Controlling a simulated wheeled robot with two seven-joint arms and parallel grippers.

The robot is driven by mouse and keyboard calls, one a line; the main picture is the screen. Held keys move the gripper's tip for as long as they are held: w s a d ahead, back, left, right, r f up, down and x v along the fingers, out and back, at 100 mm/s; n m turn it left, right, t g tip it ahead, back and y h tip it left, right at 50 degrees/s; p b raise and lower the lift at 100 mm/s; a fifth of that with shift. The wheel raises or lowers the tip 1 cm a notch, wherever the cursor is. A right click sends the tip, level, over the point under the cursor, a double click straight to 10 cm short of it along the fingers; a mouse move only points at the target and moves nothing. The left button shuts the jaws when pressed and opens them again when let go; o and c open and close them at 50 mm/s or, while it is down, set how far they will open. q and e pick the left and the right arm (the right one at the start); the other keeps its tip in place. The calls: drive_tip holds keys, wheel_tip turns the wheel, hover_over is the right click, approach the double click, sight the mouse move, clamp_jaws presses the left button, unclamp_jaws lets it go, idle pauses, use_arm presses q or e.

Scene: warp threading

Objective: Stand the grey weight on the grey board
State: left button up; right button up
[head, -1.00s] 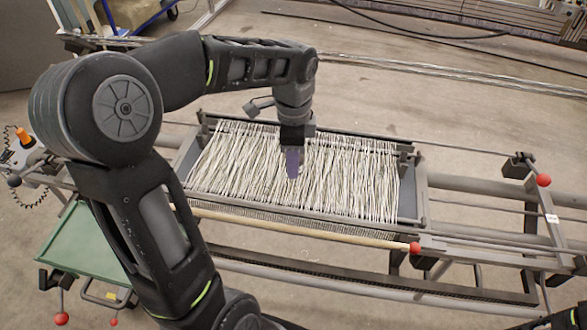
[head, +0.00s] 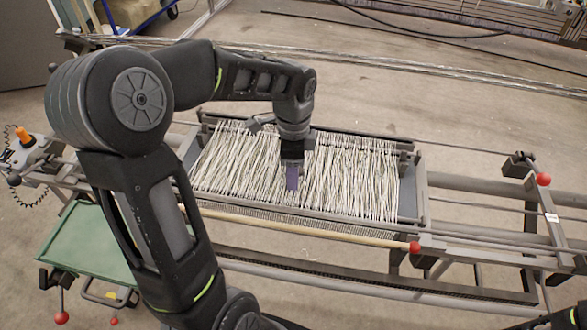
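My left gripper (head: 292,180) points down over the pale warp threads (head: 240,165), near the middle of the loom frame. A narrow purple-grey piece shows at its tip. I cannot tell whether this is its fingers or something held, nor whether the gripper touches the threads. I cannot pick out the grey weight for certain. A flat grey panel (head: 407,190) at the right end of the threads may be the grey board, but I cannot be sure. My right gripper is not in view; only a sliver of dark arm shows at the bottom right corner.
A wooden rod with a red end knob (head: 414,246) runs along the threads' front edge. Rails and another red knob (head: 543,180) stand at the right. A green tray table (head: 90,245) is at the left, partly behind my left arm. A black cable lies at the back.

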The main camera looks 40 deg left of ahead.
use_arm(q)
wheel_tip(320, 180, up, 12)
drive_tip(key=shift+r, duration=0.15)
idle(0.7)
idle(0.5)
